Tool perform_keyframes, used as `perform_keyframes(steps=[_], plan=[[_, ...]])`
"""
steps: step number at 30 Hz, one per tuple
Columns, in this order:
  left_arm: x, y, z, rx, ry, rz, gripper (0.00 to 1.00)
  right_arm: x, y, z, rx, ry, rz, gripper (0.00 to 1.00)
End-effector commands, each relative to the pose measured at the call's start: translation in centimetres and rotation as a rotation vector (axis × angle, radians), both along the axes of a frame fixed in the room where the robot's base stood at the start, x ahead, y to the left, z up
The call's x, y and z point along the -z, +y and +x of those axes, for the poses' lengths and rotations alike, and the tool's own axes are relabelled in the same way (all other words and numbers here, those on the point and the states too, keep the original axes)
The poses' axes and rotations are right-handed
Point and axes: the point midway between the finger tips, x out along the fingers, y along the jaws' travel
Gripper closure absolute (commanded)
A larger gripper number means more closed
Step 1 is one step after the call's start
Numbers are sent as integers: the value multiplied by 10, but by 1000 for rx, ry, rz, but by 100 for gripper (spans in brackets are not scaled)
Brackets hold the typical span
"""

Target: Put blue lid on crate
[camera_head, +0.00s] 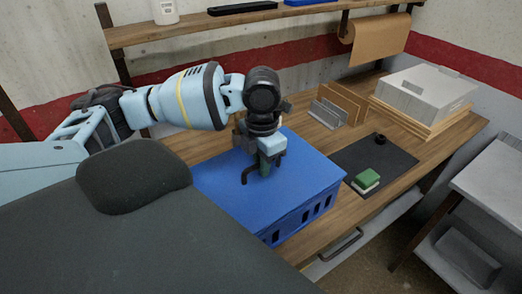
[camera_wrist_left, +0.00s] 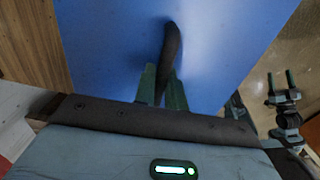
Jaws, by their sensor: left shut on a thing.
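The blue lid (camera_head: 302,172) lies flat over the blue slotted crate (camera_head: 300,219) on the wooden bench, and its edges look roughly lined up with the crate walls. I cannot tell whether it is fully seated. My left gripper (camera_head: 264,164) points down at the middle of the lid and is shut on its dark handle. In the left wrist view, the handle (camera_wrist_left: 172,45) stands between the fingers (camera_wrist_left: 163,87), with the blue lid filling the background. My right gripper (camera_wrist_left: 282,88) shows at the right of that view, open and empty, away from the lid.
A dark mat (camera_head: 375,157) with a green-and-white block (camera_head: 366,181) lies right of the crate. Behind are a metal holder (camera_head: 329,111) and a grey box (camera_head: 426,90) on boards. A shelf (camera_head: 220,26) runs above. A grey side table (camera_head: 497,180) stands at right.

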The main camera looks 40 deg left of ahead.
Motion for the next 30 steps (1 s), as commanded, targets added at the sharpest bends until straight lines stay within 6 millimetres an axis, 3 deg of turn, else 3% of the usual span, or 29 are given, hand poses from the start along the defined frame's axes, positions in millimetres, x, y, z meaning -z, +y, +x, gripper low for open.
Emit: perform_keyframes(steps=[30], plan=[[7,0,0,0,-1,1,100,-4,0,3,0,-10,0,34]])
